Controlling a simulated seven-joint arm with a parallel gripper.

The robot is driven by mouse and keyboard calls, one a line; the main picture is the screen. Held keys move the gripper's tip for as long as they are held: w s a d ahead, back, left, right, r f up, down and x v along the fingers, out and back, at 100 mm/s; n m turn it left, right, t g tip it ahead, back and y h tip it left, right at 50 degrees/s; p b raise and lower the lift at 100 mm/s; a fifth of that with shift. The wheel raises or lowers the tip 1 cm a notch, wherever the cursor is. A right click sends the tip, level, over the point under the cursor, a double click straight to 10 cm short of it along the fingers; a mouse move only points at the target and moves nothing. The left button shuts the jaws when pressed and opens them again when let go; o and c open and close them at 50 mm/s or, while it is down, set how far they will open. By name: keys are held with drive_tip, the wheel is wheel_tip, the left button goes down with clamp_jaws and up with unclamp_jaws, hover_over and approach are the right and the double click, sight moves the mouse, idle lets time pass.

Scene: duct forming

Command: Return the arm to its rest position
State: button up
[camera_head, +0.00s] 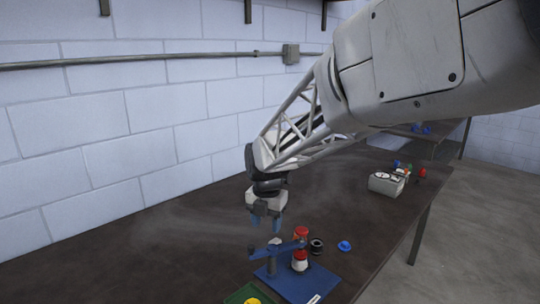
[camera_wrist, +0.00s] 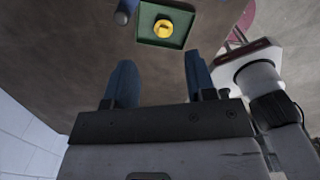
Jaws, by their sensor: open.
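My gripper (camera_head: 264,220) hangs from my arm above the dark table (camera_head: 180,240). In the wrist view its two blue fingers (camera_wrist: 160,85) stand apart with nothing between them. In the head view the gripper is just above and beside a blue fixture (camera_head: 287,278) with a blue arm on a post. A red and white piece (camera_head: 300,258) stands on that fixture. The fingertips look apart from the fixture, but the exact gap cannot be told.
A green tray (camera_wrist: 142,38) holds a yellow piece (camera_wrist: 165,28). A black ring (camera_head: 316,246) and a blue piece (camera_head: 344,246) lie right of the fixture. A white box (camera_head: 386,184) stands farther back with small coloured pieces. The table's left part is clear, beside a white block wall (camera_head: 150,120).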

drive_tip(key=s+d+r+m, duration=0.1)
drive_tip(key=s+d+m, duration=0.5)
drive_tip(key=s+m, duration=0.4)
drive_tip(key=s+d+r+m+t, duration=0.1)
drive_tip(key=s+d+m, duration=0.6)
drive_tip(key=s+m, duration=0.3)
drive_tip(key=s+d+r+m+t, duration=0.1)
drive_tip(key=s+d+m, duration=0.5)
drive_tip(key=s+m, duration=0.5)
drive_tip(key=shift+d+m, duration=0.3)
drive_tip(key=shift+d, duration=0.05)
